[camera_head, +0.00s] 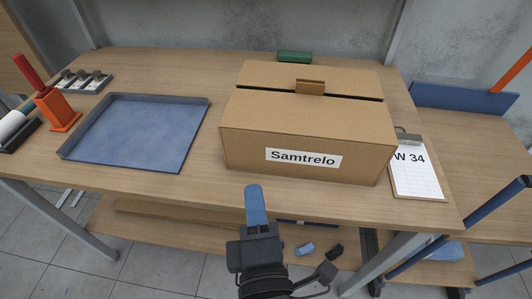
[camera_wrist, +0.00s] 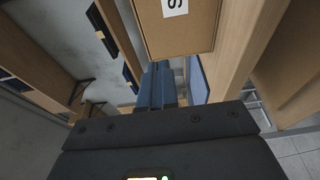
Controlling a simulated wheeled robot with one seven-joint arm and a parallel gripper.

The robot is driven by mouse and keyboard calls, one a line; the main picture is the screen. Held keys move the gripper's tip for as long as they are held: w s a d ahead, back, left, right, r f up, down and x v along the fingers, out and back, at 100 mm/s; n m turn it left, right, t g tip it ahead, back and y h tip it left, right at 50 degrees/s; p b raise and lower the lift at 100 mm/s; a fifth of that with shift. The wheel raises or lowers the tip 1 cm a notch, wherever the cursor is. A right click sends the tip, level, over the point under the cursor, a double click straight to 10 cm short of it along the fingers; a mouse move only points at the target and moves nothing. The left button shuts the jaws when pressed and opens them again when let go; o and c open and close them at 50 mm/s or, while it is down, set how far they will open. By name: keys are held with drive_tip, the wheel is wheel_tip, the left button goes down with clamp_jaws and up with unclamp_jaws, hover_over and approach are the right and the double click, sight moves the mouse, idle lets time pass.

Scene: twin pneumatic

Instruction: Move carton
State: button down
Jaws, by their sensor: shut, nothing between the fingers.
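The carton (camera_head: 305,120) is a closed brown cardboard box with a "Samtrelo" label on its front face. It stands upright on the wooden table (camera_head: 180,190), right of the blue tray. A brown tab sticks up at the slit between its top flaps. In the wrist view, part of the carton (camera_wrist: 185,35) shows at the top with a bit of its label. My gripper (camera_head: 256,190) is in front of the table's front edge, below and apart from the carton. Its blue fingers are shut and empty; they also show in the wrist view (camera_wrist: 157,75).
A blue tray (camera_head: 72,150) lies left of the carton. A clipboard (camera_head: 415,178) marked "W 34" lies close to the carton's right side. A green block (camera_head: 294,56) sits behind it. An orange holder (camera_head: 57,109) stands at the left. Blue rails (camera_head: 478,207) edge the right side.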

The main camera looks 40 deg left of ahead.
sight(263, 142)
drive_tip(key=x, duration=0.2)
drive_tip(key=w+d+p+x, duration=0.1)
drive_tip(key=x, duration=0.5)
drive_tip(key=shift+w+d+r+p, duration=0.1)
drive_tip(key=shift+w+p, duration=0.2)
drive_tip(key=shift+p, duration=0.05)
drive_tip(key=shift+w, duration=0.65)
